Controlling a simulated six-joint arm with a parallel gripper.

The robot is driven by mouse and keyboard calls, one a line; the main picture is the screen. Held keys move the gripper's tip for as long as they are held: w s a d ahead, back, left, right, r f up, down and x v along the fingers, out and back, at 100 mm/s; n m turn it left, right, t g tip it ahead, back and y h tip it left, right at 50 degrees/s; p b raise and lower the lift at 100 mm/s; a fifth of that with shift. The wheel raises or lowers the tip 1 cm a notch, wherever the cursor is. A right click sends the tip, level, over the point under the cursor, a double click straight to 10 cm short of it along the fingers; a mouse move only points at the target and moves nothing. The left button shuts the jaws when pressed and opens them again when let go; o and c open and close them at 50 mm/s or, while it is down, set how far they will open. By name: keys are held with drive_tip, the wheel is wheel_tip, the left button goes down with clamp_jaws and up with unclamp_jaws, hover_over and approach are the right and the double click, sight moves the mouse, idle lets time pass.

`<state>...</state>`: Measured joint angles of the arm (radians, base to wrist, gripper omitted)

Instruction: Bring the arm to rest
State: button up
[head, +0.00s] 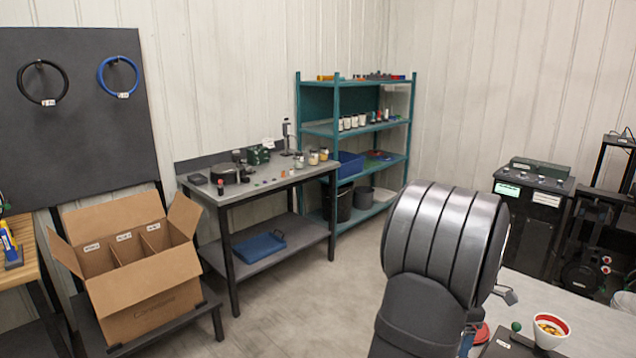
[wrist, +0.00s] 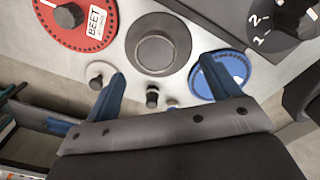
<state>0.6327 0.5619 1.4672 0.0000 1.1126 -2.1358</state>
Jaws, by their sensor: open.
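My gripper (wrist: 166,86) shows in the wrist view with its two blue fingers wide apart and nothing between them. Small knobbed pieces lie near the fingers. In the head view my grey arm fills the lower right and hides part of the bench; I cannot make out the fingers there.
A white and red bowl (head: 548,330) with yellow contents stands on the light bench (head: 600,325) at right. A dark machine (head: 532,205) stands behind it. A cardboard box (head: 140,285), a grey table (head: 270,185) and teal shelves (head: 335,130) stand farther off. Open floor lies between.

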drive_tip(key=shift+w+a+f, duration=0.15)
drive_tip(key=shift+w+f, duration=0.05)
drive_tip(key=shift+f, duration=0.45)
drive_tip(key=shift+w+a+f, duration=0.1)
drive_tip(key=shift+w+f, duration=0.1)
drive_tip(key=shift+f, duration=1.1)
drive_tip(key=shift+o, duration=0.2)
drive_tip(key=o, duration=0.4)
drive_tip(key=shift+c, duration=0.2)
drive_tip(key=w+a+r+m, duration=0.2)
drive_tip(key=a+r+m, duration=0.2)
drive_tip(key=r, duration=0.4)
drive_tip(key=w+a+r+m, duration=0.2)
drive_tip(key=a+r+m, duration=0.2)
drive_tip(key=r, duration=0.4)
wheel_tip(320, 180, down, 10)
drive_tip(key=shift+s+f, duration=0.15)
